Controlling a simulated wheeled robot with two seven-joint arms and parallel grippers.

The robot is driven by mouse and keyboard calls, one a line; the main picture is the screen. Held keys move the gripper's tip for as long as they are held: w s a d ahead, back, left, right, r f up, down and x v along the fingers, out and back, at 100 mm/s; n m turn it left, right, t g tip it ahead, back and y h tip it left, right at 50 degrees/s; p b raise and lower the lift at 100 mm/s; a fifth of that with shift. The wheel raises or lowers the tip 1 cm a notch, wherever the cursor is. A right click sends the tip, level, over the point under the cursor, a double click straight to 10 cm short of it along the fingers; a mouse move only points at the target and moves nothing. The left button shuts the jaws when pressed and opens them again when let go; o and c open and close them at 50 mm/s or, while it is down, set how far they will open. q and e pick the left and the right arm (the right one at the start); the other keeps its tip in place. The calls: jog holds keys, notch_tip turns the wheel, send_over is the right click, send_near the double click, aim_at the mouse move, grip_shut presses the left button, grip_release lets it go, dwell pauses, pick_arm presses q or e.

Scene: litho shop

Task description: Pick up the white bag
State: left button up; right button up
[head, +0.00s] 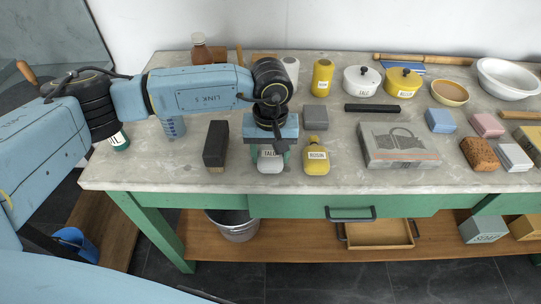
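The white bag (270,164), with a dark label that seems to read TALC, stands near the front edge of the stone-topped table. My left gripper (271,151) points down right over it, with its fingers at the two sides of the bag's upper part. The gripper body hides the bag's top, and I cannot tell whether the fingers touch it. My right gripper is not in view.
A yellow rosin bag (316,158) stands close on the right and a dark block (216,144) on the left. A grey block (315,118) is behind. White (361,82) and yellow (402,84) pots stand at the back.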

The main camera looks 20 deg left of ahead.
aim_at(271, 152)
pick_arm(q)
jog(key=c, duration=0.4)
jog(key=shift+o, duration=0.2)
jog(key=shift+r, duration=0.3)
notch_tip(271, 152, up, 9)
jog(key=shift+f, duration=0.2)
jog(key=shift+r+p, duration=0.3)
jog(key=shift+r, duration=0.15)
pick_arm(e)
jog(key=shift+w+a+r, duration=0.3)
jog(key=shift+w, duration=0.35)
pick_arm(q)
jog(key=o, duration=0.4)
jog(key=shift+c, duration=1.3)
jog(key=shift+s+f, duration=0.1)
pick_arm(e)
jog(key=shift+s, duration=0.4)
